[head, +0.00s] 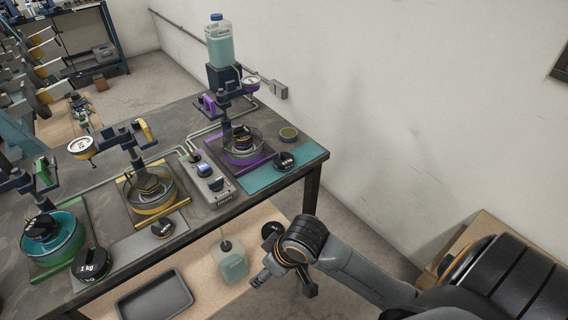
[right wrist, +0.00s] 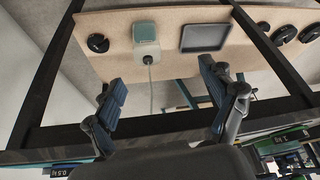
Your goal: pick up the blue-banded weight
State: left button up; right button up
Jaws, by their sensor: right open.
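I cannot make out a blue band on any weight. A black weight marked 0.5 kg (head: 284,160) sits on the teal mat at the table's right end; its label also shows at the lower left of the right wrist view (right wrist: 66,170). A black weight (head: 272,229) lies on the lower shelf, seen beyond my right gripper in the head view. My right gripper (head: 283,284) is off the table's front right edge, below tabletop height. In the right wrist view its fingers (right wrist: 162,80) are apart with nothing between them. My left gripper is out of view.
The dark table (head: 215,213) carries purple, yellow and green press stations with dishes and weights. A green-banded 1 kg weight (head: 92,265) sits at front left. The lower shelf (head: 200,262) holds a bottle (head: 233,266) and grey tray (head: 157,300). A wall stands at right.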

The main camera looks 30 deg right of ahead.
jog(key=w+d+r, duration=0.4)
jog(key=w+r, duration=0.2)
jog(key=w, duration=0.2)
jog(key=m+h, duration=0.2)
jog(key=m, duration=0.1)
send_near(285, 160)
jog(key=p+x, duration=0.1)
jog(key=x, duration=0.2)
jog(key=shift+f, duration=0.3)
jog(key=shift+w+p+x, duration=0.1)
jog(key=shift+p+x, duration=0.25)
jog(key=shift+x, duration=1)
jog(key=shift+w+p+x, duration=0.15)
jog(key=shift+p+x, duration=0.2)
jog(key=shift+x, duration=1)
jog(key=shift+r, duration=0.25)
jog(key=c, duration=1.4)
jog(key=shift+c, duration=0.2)
